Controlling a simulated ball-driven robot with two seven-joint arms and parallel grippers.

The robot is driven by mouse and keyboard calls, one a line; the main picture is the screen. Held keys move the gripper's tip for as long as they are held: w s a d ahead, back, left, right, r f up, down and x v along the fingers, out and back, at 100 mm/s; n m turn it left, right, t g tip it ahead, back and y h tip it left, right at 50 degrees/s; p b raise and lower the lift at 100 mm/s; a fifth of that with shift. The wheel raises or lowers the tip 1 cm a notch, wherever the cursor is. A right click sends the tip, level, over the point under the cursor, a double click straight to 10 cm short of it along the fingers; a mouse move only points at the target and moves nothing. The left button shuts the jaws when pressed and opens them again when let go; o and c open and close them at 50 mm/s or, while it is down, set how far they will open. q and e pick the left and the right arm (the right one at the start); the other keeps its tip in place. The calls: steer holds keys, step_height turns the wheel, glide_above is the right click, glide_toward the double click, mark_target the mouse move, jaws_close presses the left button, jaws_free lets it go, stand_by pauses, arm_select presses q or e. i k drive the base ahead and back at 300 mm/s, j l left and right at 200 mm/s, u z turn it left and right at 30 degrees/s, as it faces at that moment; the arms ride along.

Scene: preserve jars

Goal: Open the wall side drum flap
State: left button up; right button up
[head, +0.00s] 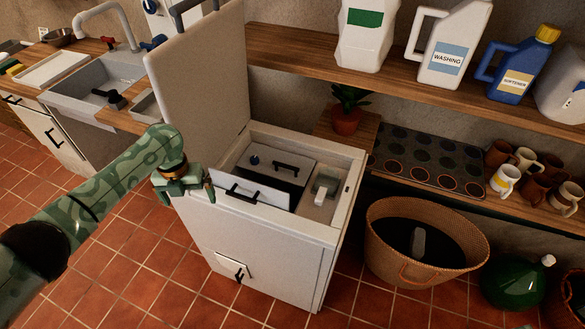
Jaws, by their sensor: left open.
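A white top-loading washer (270,245) stands on the tiled floor with its tall lid (200,85) raised. Inside its top opening, the wall side drum flap (262,161) is a pale panel with a black handle, at the back. The near flap (270,194), also with a black handle, stands tilted up at the front. A dark gap shows between the two flaps; I cannot tell how far the wall side flap is open. My left gripper (184,190) is open and empty, beside the washer's left front rim, apart from the wall side flap. My right gripper is out of view.
A wooden shelf (300,48) with several detergent bottles runs along the wall above. A potted plant (346,120) stands behind the washer. A wicker basket (385,215) stands to its right. A sink counter (120,120) is at the left. Tiled floor at the front is clear.

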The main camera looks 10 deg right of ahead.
mark_target(291, 168)
steer(key=i+z, duration=0.3)
steer(key=z, duration=0.15)
steer(key=i+j+z, duration=0.1)
steer(key=i+z, duration=0.3)
steer(key=k, duration=0.1)
